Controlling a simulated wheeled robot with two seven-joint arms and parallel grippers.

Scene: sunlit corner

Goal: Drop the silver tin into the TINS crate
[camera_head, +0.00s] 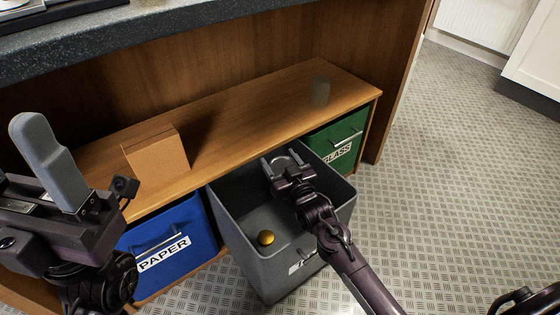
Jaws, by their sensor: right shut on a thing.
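The silver tin (286,156) is between the fingers of my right gripper (281,161), which is shut on it. The gripper partly hides the tin. The grey crate (228,218) is pulled out from under the wooden shelf, its top open. My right gripper and the tin are over the back part of its opening; the tin's exact height against the rim is hard to tell. The white label on its front is mostly hidden by my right arm. A gold tin (265,238) lies on the crate's floor. My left gripper (45,160) is at the left, its jaw opening unclear.
A blue PAPER crate (180,222) sits left of the grey crate, and a green GLASS crate (318,138) right of it. On the shelf (240,108) stand a cardboard box (157,152) and a dark see-through cylinder (320,91). Patterned floor at the right is clear.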

